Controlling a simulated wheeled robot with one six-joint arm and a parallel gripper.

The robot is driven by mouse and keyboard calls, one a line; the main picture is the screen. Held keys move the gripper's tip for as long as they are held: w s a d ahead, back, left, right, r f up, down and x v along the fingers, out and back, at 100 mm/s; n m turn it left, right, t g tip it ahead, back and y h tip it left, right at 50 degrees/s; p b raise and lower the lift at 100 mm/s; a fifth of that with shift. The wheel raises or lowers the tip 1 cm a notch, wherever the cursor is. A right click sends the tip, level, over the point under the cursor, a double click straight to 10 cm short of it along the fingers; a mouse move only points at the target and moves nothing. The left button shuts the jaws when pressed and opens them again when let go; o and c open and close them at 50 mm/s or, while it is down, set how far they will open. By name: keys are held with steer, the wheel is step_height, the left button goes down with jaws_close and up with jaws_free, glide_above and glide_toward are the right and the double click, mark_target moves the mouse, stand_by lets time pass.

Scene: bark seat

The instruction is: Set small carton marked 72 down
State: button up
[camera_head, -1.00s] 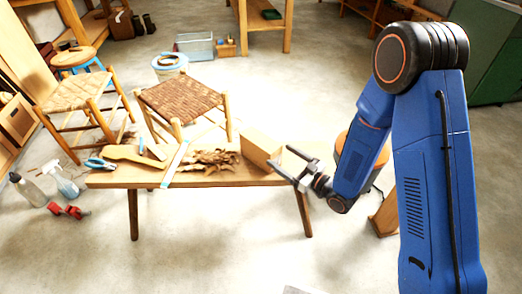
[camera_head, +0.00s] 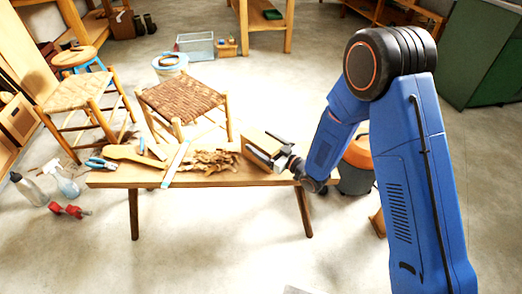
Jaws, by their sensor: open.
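A small brown carton (camera_head: 253,140) sits on the right end of the low wooden bench (camera_head: 228,178). No number can be read on it from here. My gripper (camera_head: 262,152) reaches in from the right with its jaws open. Its fingers overlap the carton's right and front sides in the view, so part of the carton is hidden. I cannot tell whether the fingers touch it.
A heap of bark strips (camera_head: 213,162) lies left of the carton. A pale ruler (camera_head: 175,165) and blue-handled pliers (camera_head: 101,163) are further left. A woven stool (camera_head: 182,100) stands behind the bench. A dark bucket with orange (camera_head: 357,165) stands right of the bench.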

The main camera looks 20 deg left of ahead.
steer(key=shift+w+a, duration=0.1)
steer(key=shift+a, duration=0.15)
steer(key=c, duration=1.5)
steer(key=shift+r, duration=0.1)
